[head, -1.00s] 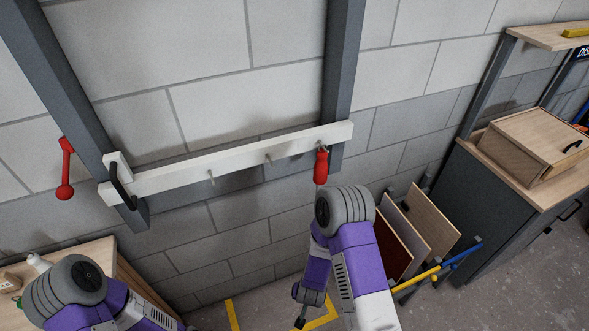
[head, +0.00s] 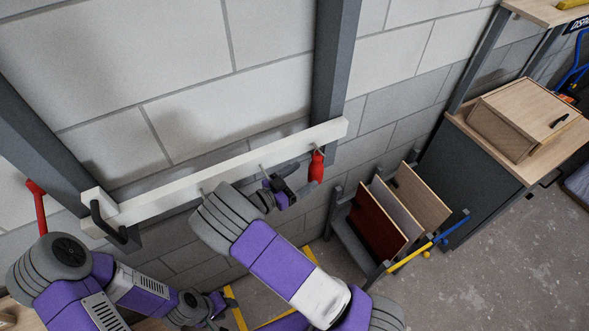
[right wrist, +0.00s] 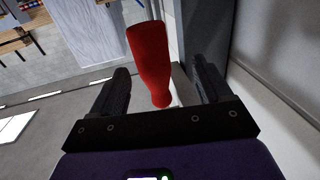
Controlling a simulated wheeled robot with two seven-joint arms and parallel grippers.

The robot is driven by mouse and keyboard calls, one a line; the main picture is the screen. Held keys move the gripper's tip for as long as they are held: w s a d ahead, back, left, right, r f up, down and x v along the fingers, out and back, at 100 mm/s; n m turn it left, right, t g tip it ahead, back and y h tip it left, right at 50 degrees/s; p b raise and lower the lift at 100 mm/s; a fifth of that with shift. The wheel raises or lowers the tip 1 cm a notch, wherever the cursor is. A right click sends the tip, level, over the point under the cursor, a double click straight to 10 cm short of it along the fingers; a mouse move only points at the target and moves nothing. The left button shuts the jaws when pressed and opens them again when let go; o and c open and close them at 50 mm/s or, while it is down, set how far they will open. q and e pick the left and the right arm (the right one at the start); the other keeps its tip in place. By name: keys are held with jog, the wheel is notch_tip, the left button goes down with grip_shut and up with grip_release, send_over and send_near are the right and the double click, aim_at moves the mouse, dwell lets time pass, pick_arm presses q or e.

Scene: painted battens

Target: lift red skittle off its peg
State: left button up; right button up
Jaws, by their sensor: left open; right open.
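The red skittle (head: 317,167) hangs from a peg near the right end of the white batten (head: 170,187) on the wall. Its top is at the peg. In the right wrist view the red skittle (right wrist: 149,55) shows between the two dark fingers, and I cannot tell how deep it sits there. My right gripper (head: 291,187) is open, just left of the skittle in the head view; its fingers also show in the right wrist view (right wrist: 160,68). My left gripper (head: 218,306) is low, well below the batten and away from the skittle.
A black hook (head: 104,224) is at the batten's left end, with another red object (head: 38,207) beyond it. Dark posts (head: 328,80) back the batten. A rack of panels (head: 378,222) stands below right, and a cabinet with a wooden box (head: 525,115) is further right.

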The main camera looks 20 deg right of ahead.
aim_at(310, 175)
jog(key=shift+s+d+r, duration=0.15)
jog(key=shift+s+d, duration=0.05)
jog(key=shift+d, duration=0.35)
jog(key=shift+s+d+r, duration=0.15)
jog(key=shift+s+d, duration=0.05)
jog(key=shift+d, duration=0.35)
jog(key=x, duration=0.3)
jog(key=shift+w+d+f+p, duration=0.2)
jog(key=shift+w+d+p, duration=0.1)
jog(key=shift+d+p, duration=0.1)
jog(key=shift+d, duration=0.55)
pick_arm(q)
jog(key=shift+s+r, duration=0.5)
jog(key=shift+r, duration=0.05)
pick_arm(e)
jog(key=shift+w, duration=0.1)
jog(key=c, duration=0.9)
jog(key=shift+r, duration=0.1)
jog(key=shift+c, duration=0.2)
pick_arm(q)
jog(key=shift+r, duration=0.15)
pick_arm(e)
jog(key=shift+r, duration=0.1)
pick_arm(q)
jog(key=shift+r+p, duration=0.35)
jog(key=shift+p, duration=0.15)
pick_arm(e)
jog(key=shift+r, duration=0.55)
